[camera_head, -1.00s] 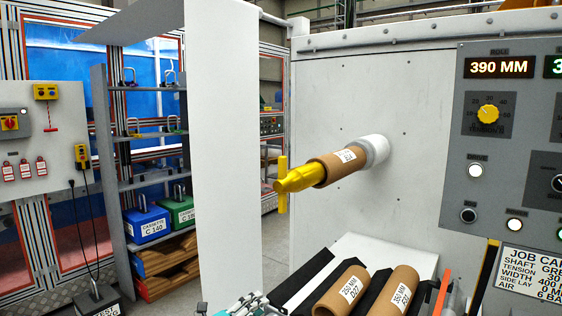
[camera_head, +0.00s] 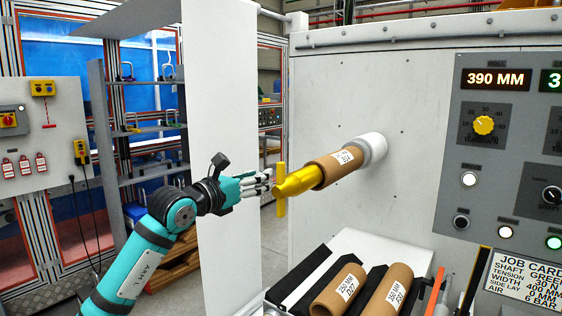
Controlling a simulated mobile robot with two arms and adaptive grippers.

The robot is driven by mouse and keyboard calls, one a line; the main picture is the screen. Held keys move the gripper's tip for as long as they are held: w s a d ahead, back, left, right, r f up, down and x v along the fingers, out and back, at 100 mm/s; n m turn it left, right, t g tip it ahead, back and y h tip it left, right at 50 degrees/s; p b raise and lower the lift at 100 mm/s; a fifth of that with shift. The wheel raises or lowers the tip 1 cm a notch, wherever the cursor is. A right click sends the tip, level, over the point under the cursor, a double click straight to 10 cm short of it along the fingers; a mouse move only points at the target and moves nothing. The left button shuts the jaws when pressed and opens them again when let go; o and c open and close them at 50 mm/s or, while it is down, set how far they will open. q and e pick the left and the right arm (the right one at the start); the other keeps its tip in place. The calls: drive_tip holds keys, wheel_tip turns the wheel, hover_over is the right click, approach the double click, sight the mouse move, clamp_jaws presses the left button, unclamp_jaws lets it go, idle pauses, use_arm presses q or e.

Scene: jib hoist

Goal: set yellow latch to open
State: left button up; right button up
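The yellow latch (camera_head: 281,190) is an upright bar across the free end of a yellow shaft (camera_head: 302,178) that sticks out of the white machine panel. A cardboard core (camera_head: 334,168) sits around the shaft behind it. My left gripper (camera_head: 268,182) comes in from the left, its fingertips at or just beside the latch bar. I cannot tell whether they touch it, nor how far the fingers are apart. My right gripper is not in view.
A tray (camera_head: 365,245) with two labelled cores (camera_head: 339,291) lies below the shaft. A control panel (camera_head: 508,130) with knobs and buttons is at the right. A tall white sheet (camera_head: 224,60) hangs behind my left arm. Shelves (camera_head: 150,130) stand farther left.

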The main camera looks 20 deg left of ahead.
sight(278, 170)
use_arm(q)
drive_tip(key=p+x, duration=0.3)
drive_tip(key=x, duration=0.6)
drive_tip(key=shift+w+d+p, duration=0.15)
drive_tip(key=shift+w+p, duration=0.15)
drive_tip(key=shift+c, duration=0.2)
drive_tip(key=shift+f, duration=0.1)
clamp_jaws()
